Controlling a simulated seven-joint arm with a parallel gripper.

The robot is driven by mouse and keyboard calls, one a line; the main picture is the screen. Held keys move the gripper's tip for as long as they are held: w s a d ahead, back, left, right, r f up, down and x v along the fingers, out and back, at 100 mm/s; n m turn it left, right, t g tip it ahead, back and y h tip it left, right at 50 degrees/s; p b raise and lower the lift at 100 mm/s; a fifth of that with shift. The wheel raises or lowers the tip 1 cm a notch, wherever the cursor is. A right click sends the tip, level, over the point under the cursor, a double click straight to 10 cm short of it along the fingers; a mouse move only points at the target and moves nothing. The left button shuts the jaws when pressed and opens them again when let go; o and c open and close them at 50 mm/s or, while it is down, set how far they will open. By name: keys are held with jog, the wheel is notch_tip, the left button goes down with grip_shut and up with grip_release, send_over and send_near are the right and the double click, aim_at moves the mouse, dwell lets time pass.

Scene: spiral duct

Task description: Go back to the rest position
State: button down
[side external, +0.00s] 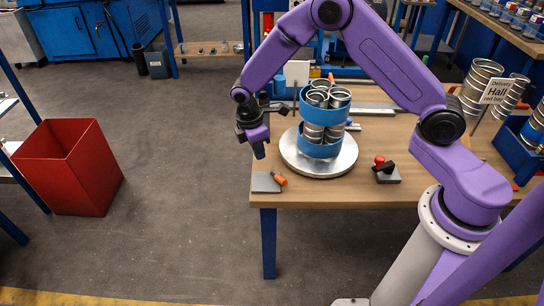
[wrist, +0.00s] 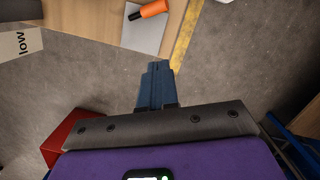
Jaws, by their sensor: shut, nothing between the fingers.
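My gripper (side external: 258,150) is shut and empty. It hangs pointing down at the left edge of the wooden table (side external: 400,190), left of the round silver turntable (side external: 318,163). In the wrist view its blue fingers (wrist: 156,80) are together, with grey floor beyond them. A blue two-ring rack (side external: 312,118) stands on the turntable and holds several silver duct pieces (side external: 330,96). The table's corner also shows at the top of the wrist view (wrist: 95,25).
A grey plate with an orange-handled tool (side external: 268,182) lies at the table's front left corner. A red-knobbed device (side external: 386,171) sits right of the turntable. A red bin (side external: 70,168) stands on the floor at left. The floor between bin and table is clear.

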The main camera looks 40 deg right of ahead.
jog(key=s+a+r, duration=0.3)
jog(key=s+r, duration=0.9)
jog(key=s, duration=0.2)
jog(key=s+d+r+y, duration=0.1)
jog(key=s+d+r, duration=0.1)
jog(key=s, duration=0.7)
jog(key=s+d+r+m+y, duration=0.1)
jog(key=s+d+r, duration=0.2)
jog(key=s, duration=0.6)
jog(key=d, duration=0.2)
jog(key=shift+s+d+r+m+t, duration=0.15)
jog(key=shift+d+r+m+t, duration=0.15)
